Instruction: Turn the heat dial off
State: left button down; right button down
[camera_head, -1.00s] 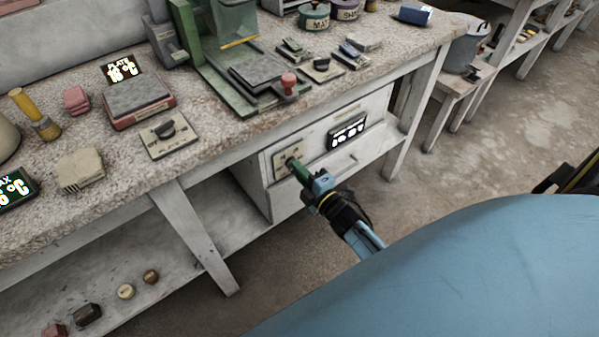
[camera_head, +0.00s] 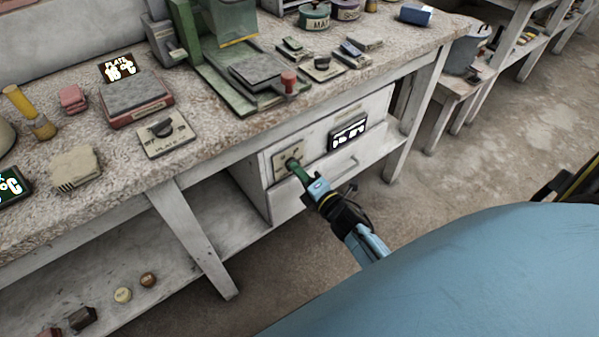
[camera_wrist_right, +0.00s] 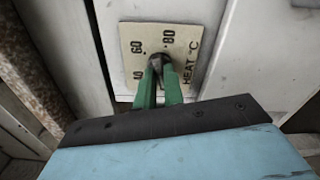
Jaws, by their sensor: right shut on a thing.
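The heat dial's cream plate (camera_head: 280,163) is on the front of the white cabinet under the bench. In the right wrist view the plate (camera_wrist_right: 190,40) reads "HEAT °C" with 40, 60 and 80. Its dark knob (camera_wrist_right: 156,62) sits between the green fingers of my right gripper (camera_wrist_right: 157,75), which is shut on it. In the head view my right gripper (camera_head: 294,166) reaches up to the plate from the lower right and covers most of the knob. The knob's pointer cannot be made out. My left gripper is not in view.
A lit display (camera_head: 348,132) is right of the dial, with a drawer handle (camera_head: 346,166) below it. The bench top (camera_head: 210,95) overhangs above. Another dial plate (camera_head: 166,135), a red-based hot plate (camera_head: 140,112) and a green stand (camera_head: 232,95) are on it.

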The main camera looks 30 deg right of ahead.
jog(key=shift+f, duration=0.1)
jog(key=c, duration=1.5)
grip_release()
